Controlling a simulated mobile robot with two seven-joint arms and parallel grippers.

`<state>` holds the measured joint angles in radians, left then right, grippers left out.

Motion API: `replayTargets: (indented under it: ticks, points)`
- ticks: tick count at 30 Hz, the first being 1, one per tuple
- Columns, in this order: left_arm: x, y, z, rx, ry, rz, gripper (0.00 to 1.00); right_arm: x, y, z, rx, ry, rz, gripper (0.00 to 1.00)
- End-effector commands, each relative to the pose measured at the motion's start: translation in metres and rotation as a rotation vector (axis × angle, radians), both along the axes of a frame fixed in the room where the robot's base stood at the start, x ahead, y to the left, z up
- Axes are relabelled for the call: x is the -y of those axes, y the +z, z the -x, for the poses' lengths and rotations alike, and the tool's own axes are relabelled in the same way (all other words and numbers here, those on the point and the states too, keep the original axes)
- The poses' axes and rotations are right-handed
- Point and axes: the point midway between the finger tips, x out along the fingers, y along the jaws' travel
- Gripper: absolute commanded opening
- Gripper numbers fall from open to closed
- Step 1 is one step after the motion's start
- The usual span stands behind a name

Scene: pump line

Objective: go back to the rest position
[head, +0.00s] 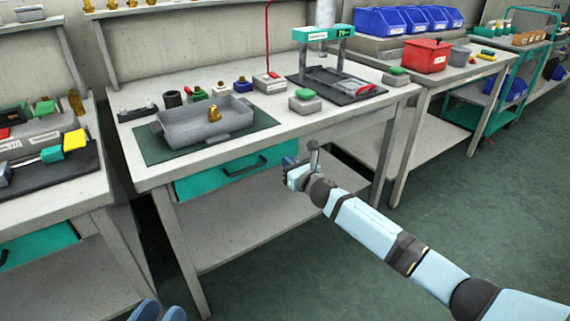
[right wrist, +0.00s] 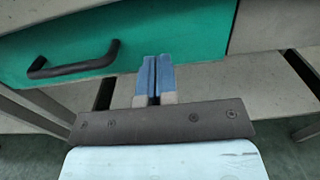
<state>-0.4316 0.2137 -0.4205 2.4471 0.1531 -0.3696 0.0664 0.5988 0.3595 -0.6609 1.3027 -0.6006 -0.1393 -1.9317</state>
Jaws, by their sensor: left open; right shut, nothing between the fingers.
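My right gripper (head: 288,163) is in front of the middle workbench (head: 330,130), by the right part of its teal drawer (head: 235,170). In the right wrist view its two blue fingers (right wrist: 155,76) are together with nothing between them. The drawer (right wrist: 75,35) and its black handle lie beyond them to the left and look shut.
On the bench, a grey tray (head: 165,137) with a brass part (head: 214,113) stands on a green mat. A press (head: 325,45) stands behind. Another bench (head: 60,195) is at the left. A red box (head: 427,56) is on the right bench. The floor (head: 480,200) at right is clear.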

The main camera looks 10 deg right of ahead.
Motion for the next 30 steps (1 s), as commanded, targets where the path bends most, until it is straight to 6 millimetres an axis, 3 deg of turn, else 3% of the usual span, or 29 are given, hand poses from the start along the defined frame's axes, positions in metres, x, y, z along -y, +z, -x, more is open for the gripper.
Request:
replayTargets:
  ticks: [3, 9, 20, 23, 26, 30]
  points:
    - [-0.001, 0.018, 0.002, 0.042, 0.017, 0.028, 0.43, 0.010, 0.001, 0.033, -0.004, 0.003, 0.003, 0.00]
    - [-0.003, 0.034, 0.003, 0.093, 0.032, 0.053, 0.43, 0.023, 0.000, 0.071, -0.003, 0.003, 0.002, 0.00]
    - [-0.004, 0.044, 0.003, 0.116, 0.041, 0.063, 0.43, 0.030, 0.000, 0.094, -0.011, 0.003, -0.015, 0.00]
    - [-0.005, 0.053, 0.001, 0.097, 0.049, 0.045, 0.43, 0.025, 0.007, 0.105, -0.062, 0.001, -0.110, 0.00]
    - [-0.008, 0.064, -0.003, 0.056, 0.063, 0.010, 0.43, 0.017, 0.019, 0.129, -0.169, -0.015, -0.308, 0.00]
    - [-0.015, 0.077, -0.007, -0.022, 0.089, -0.055, 0.43, 0.005, 0.035, 0.177, -0.368, -0.066, -0.694, 0.00]
